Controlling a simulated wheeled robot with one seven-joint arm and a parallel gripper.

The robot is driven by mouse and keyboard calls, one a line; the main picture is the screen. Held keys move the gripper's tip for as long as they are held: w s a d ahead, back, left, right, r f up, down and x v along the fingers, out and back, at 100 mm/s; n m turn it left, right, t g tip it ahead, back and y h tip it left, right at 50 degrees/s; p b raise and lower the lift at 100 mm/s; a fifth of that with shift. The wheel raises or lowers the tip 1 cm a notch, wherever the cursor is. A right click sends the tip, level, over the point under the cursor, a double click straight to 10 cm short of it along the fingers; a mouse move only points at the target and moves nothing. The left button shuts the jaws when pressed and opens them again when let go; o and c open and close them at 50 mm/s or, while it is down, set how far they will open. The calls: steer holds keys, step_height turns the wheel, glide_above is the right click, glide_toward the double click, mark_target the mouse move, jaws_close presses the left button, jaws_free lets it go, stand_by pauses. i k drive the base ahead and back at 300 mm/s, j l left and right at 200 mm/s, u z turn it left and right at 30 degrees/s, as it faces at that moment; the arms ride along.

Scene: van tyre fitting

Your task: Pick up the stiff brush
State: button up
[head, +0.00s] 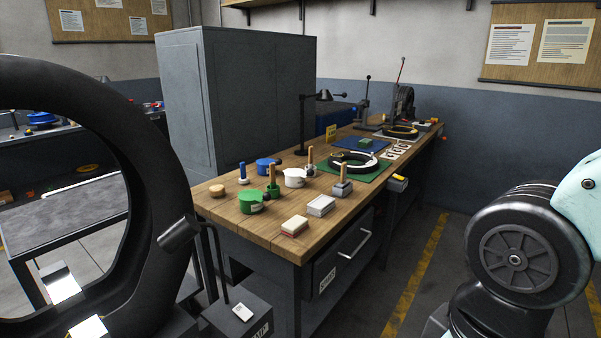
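Several upright-handled tools stand on the wooden workbench (225,206); which one is the stiff brush I cannot tell for sure. A tool with a grey block base and wooden handle (342,187) stands toward the right edge. A green-based tool with a wooden handle (273,188) stands behind the green pot (250,202). A blue-handled tool with a pale base (242,174) stands at the left. Another wooden handle (310,156) rises farther back. Bristles are too small to make out. My arm shows at the right; my gripper is out of view.
A blue pot (267,166), white pot (295,178), pale boxes (321,206) (294,226) and a round wooden piece (217,190) crowd the near bench. A black ring (353,161) lies on a green mat. A large dark ring (165,160) blocks the left. Floor right of the bench is clear.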

mark_target(217, 192)
steer(key=i+u, duration=0.15)
steer(key=u, duration=0.6)
steer(key=i+l+u, duration=0.7)
steer(key=i+l, duration=0.2)
steer(key=l, duration=0.15)
steer(key=i+l, duration=0.4)
steer(key=l, duration=0.25)
steer(key=i+u, duration=0.05)
